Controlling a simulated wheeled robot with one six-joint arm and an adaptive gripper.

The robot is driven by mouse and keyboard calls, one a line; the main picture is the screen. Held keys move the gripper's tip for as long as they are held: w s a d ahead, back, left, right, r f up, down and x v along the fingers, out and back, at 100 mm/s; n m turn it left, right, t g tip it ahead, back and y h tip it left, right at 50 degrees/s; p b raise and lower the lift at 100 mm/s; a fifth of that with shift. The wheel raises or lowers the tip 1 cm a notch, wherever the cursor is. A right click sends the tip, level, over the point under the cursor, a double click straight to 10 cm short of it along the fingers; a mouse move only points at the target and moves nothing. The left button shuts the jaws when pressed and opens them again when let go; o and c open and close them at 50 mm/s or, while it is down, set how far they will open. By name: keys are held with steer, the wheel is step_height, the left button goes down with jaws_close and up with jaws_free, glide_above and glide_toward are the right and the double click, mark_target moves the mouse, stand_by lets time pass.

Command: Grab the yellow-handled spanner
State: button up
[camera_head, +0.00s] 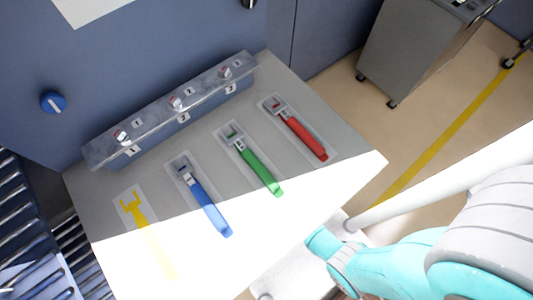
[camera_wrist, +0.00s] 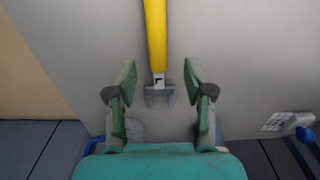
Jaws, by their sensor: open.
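The yellow-handled spanner shows in the wrist view, its yellow handle (camera_wrist: 156,35) running up out of the top edge and its grey open jaw (camera_wrist: 160,96) pointing down the picture. It lies against a plain grey surface. My gripper (camera_wrist: 159,76) is open, with one green finger on each side of the spanner's head and a gap on both sides. I cannot tell how far the fingertips are above the spanner. In the head view I see only a yellow spanner-shaped mark (camera_head: 138,212) at the left of the bench; the gripper is out of that view.
Spanners with blue (camera_head: 210,208), green (camera_head: 260,172) and red (camera_head: 305,138) handles lie on the bench (camera_head: 330,180). A numbered metal rail (camera_head: 160,115) stands behind them. A grey wheeled cabinet (camera_head: 412,50) is at the upper right. A blue part (camera_wrist: 305,136) shows lower right in the wrist view.

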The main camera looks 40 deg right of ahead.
steer(key=shift+d+f, duration=0.15)
steer(key=shift+f, duration=2.25)
jaws_close()
